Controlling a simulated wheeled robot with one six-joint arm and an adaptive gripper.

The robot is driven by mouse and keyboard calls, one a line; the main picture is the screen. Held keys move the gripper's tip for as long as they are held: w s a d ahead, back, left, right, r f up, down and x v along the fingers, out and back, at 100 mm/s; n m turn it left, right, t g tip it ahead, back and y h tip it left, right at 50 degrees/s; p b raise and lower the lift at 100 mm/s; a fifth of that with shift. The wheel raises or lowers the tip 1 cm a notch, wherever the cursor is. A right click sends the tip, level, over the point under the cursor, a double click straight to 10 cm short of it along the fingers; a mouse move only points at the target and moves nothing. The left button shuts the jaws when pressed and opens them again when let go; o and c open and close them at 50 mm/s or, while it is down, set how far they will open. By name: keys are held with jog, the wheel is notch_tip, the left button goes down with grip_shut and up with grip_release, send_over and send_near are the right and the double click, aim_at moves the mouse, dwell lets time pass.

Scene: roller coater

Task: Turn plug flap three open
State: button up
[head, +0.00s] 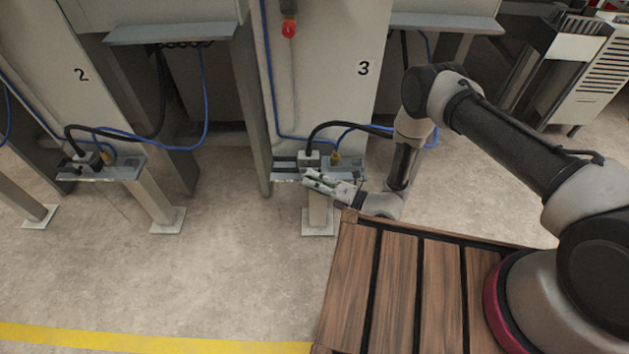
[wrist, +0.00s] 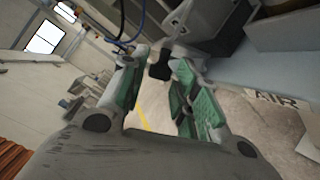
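The column marked 3 (head: 363,68) stands in the middle of the head view. At its foot, a grey plug housing (head: 308,158) with a black cable sits on a metal bracket (head: 350,172). The flap cannot be made out clearly in the head view. My gripper (head: 306,178) is just in front of the bracket, pointing left. In the wrist view my gripper (wrist: 157,68) has its green-padded fingers apart. A small dark block (wrist: 160,64) shows between or just beyond the fingertips, below a grey housing (wrist: 208,22). Whether a finger touches it cannot be told.
A brass fitting (head: 335,158) with a blue hose sits beside the plug. A similar plug station (head: 90,168) stands at column 2 on the left. The concrete floor at left front is clear up to a yellow line (head: 150,343).

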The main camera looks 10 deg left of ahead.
grip_shut()
jog(key=shift+s+d+f+n+g+y, duration=0.1)
jog(key=shift+f+n+g+y, duration=0.55)
jog(key=shift+n, duration=1.3)
jog(key=shift+s+f+n+g+y, duration=0.1)
jog(key=shift+f+n+g+y, duration=0.2)
jog(key=shift+f+n+y, duration=1.15)
jog(key=shift+s+d+r+n+g+y, duration=0.1)
jog(key=shift+n+g+y, duration=0.35)
jog(key=shift+n, duration=2.05)
jog(key=shift+f, duration=0.1)
jog(key=shift+o, duration=2.3)
grip_release()
jog(key=shift+a, duration=0.1)
jog(key=shift+w, duration=0.1)
